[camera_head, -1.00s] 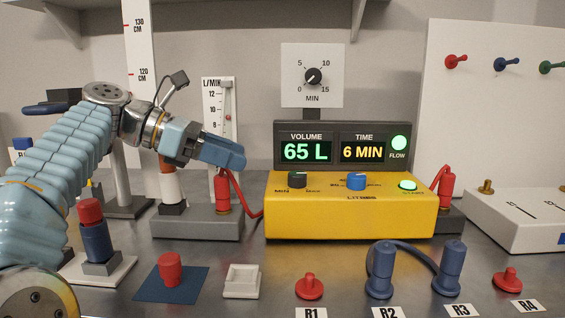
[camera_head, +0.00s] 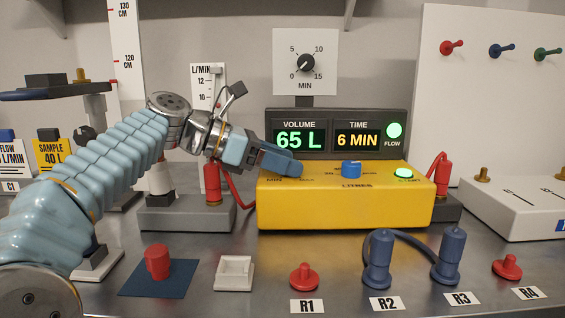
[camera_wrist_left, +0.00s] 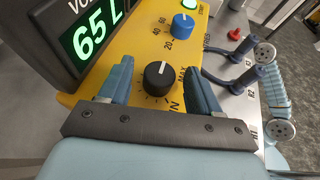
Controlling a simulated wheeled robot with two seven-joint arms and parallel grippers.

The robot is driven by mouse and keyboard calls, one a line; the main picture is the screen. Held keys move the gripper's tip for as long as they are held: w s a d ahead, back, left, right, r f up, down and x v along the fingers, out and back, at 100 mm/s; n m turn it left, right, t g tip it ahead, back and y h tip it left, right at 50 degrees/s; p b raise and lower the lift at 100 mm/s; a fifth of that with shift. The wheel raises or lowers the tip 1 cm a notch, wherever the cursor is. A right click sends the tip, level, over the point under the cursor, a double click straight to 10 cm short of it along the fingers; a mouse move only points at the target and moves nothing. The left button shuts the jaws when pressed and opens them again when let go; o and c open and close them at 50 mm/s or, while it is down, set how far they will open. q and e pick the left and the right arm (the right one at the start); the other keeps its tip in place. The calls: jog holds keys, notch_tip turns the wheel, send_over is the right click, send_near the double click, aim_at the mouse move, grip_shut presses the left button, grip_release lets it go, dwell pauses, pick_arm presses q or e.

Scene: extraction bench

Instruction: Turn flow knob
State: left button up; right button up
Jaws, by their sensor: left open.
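The black flow knob (camera_wrist_left: 157,77), with a white pointer line, sits on top of the yellow box (camera_head: 345,205) between the MIN and MAX marks. In the head view my left gripper (camera_head: 285,160) is over the box's left part and hides this knob. In the left wrist view the open left gripper (camera_wrist_left: 158,72) has one finger on each side of the knob, with a gap visible on both sides. My right gripper is not in view.
A blue LITRES knob (camera_head: 351,169) and a lit green START button (camera_head: 403,174) are on the same box. The display (camera_head: 336,115) behind reads 65 L and 6 MIN, with a green FLOW lamp (camera_head: 394,131). Red and blue fittings stand in front.

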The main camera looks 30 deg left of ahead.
pick_arm(q)
jog(key=c, duration=1)
jog(key=shift+c, duration=0.2)
jog(key=n+y, duration=0.1)
jog(key=n+t+y+p, duration=0.2)
jog(key=shift+s+d+r, duration=0.15)
jog(key=shift+d, duration=0.1)
jog(key=n+t+y+p, duration=0.1)
jog(key=n+y, duration=0.2)
jog(key=shift+d+t, duration=0.1)
jog(key=shift+t, duration=0.2)
jog(key=n+y, duration=0.2)
jog(key=shift+f+y+p, duration=0.2)
jog(key=shift+y+p, duration=0.1)
jog(key=shift+d+n+y, duration=0.2)
jog(key=shift+n+y, duration=0.85)
jog(key=shift+y, duration=0.1)
jog(key=shift+d+n+y, duration=0.2)
jog(key=shift+n+y, duration=0.85)
jog(key=shift+y, duration=0.4)
